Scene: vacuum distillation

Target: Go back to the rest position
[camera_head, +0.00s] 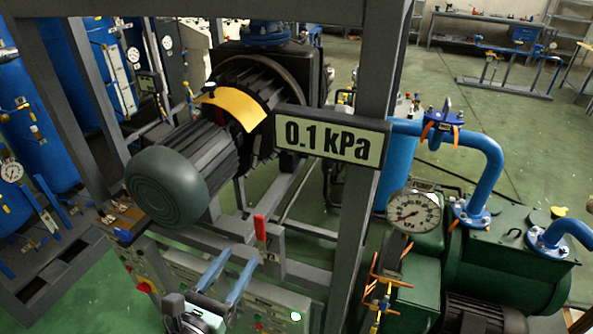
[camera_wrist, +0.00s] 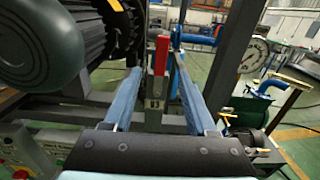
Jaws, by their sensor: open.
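My gripper (camera_head: 238,262) is open, with its two long blue fingers apart and nothing seen held between them. It is low in the middle of the head view, in front of the metal frame. In the wrist view my gripper (camera_wrist: 158,66) points forward at a red-handled lever (camera_wrist: 161,54) on a grey mount with a small label. The lever appears in the gap between the fingers; I cannot tell how far beyond the tips it stands. In the head view the red lever (camera_head: 260,228) stands upright, just right of and above the fingertips.
A grey frame post (camera_head: 352,220) carries a "0.1 kPa" display (camera_head: 332,138). A motor with a rounded green cap (camera_head: 168,187) is left above my gripper. A dial gauge (camera_head: 413,212) and green pump (camera_head: 510,262) stand right. A control panel (camera_head: 275,306) is below. Open floor lies beyond.

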